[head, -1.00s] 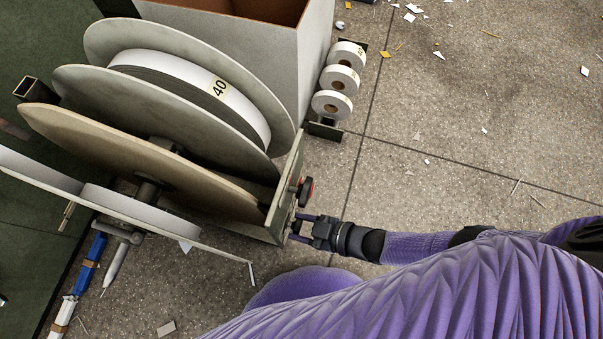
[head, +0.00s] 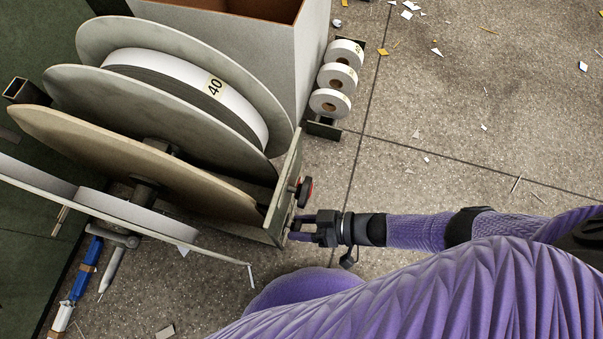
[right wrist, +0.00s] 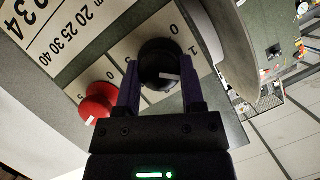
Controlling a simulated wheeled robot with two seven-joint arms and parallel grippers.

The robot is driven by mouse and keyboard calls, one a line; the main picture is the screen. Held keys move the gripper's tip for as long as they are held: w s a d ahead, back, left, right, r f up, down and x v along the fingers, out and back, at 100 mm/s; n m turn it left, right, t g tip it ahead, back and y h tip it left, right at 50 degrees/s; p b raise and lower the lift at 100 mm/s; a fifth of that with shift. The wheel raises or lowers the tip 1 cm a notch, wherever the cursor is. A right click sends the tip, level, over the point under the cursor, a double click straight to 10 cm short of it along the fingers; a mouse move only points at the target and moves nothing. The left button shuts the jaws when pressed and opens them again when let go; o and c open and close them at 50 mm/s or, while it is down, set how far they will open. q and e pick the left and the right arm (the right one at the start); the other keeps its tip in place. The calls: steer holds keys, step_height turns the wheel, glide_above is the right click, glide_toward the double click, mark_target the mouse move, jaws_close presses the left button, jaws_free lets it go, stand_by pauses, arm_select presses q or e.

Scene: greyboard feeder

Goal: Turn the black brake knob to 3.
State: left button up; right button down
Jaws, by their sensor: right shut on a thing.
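In the right wrist view the black brake knob (right wrist: 158,58) sits on a pale panel between the two fingers of my right gripper (right wrist: 160,88). The gripper is shut on it. A white mark (right wrist: 170,76) shows on the knob's side facing the camera. A 0 and a 1 are printed beyond the knob; I cannot tell which number the mark points to. In the head view my right gripper (head: 298,227) is at the outer face of the feeder's end plate (head: 286,190), and the black knob is hidden there. My left gripper is not in view.
A red knob (right wrist: 97,103) is on the same panel, left of the black one. Large reel discs (head: 150,105) stand left of the end plate. Small white rolls (head: 338,77) stand behind. The floor to the right is open, with scattered scraps.

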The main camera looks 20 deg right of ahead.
stand_by(0.3)
steer(key=shift+c, duration=1)
jaws_free()
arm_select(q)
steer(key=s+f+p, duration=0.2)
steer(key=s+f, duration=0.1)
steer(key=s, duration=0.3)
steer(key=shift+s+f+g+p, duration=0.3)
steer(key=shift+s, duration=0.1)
arm_select(e)
steer(key=v, duration=1)
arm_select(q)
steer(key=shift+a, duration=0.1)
arm_select(e)
steer(key=shift+f, duration=0.1)
